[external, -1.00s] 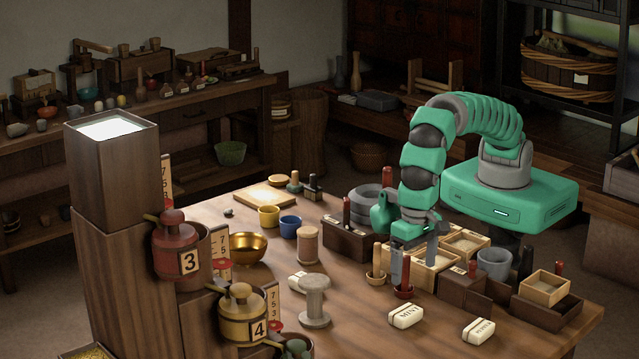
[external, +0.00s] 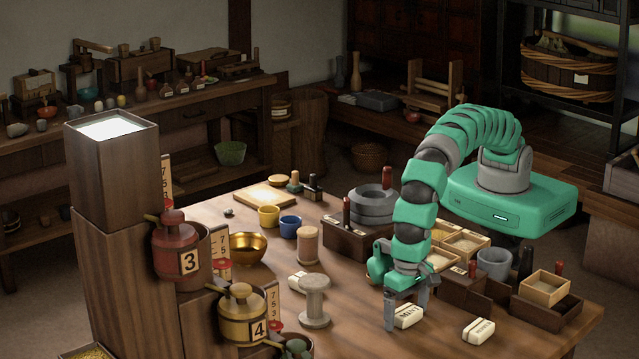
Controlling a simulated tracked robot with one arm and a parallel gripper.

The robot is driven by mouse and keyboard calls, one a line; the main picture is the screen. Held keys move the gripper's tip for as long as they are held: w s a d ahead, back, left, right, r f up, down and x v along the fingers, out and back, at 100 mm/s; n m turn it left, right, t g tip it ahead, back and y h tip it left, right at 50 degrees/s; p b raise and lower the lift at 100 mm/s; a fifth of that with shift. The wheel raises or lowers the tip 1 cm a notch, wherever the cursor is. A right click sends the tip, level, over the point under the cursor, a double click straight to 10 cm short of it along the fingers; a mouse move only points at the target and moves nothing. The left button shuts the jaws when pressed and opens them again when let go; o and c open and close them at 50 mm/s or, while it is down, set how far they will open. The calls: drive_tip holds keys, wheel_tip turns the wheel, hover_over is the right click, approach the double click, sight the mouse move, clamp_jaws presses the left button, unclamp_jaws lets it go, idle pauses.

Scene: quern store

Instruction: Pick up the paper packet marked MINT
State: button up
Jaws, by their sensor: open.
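The paper packet marked MINT (external: 408,318) is a small cream block with dark lettering, lying on the table near its front edge. My gripper (external: 406,311) points down at it with the jaws apart. One finger shows to the left of the packet and the other by its upper right. I cannot tell whether either finger touches the packet. My gripper hides part of the packet's top edge.
Wooden boxes (external: 465,292) stand behind and to the right. The wooden table (external: 355,335) is bare left of my gripper.

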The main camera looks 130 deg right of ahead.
drive_tip(key=c, duration=1.1)
drive_tip(key=shift+o, duration=0.2)
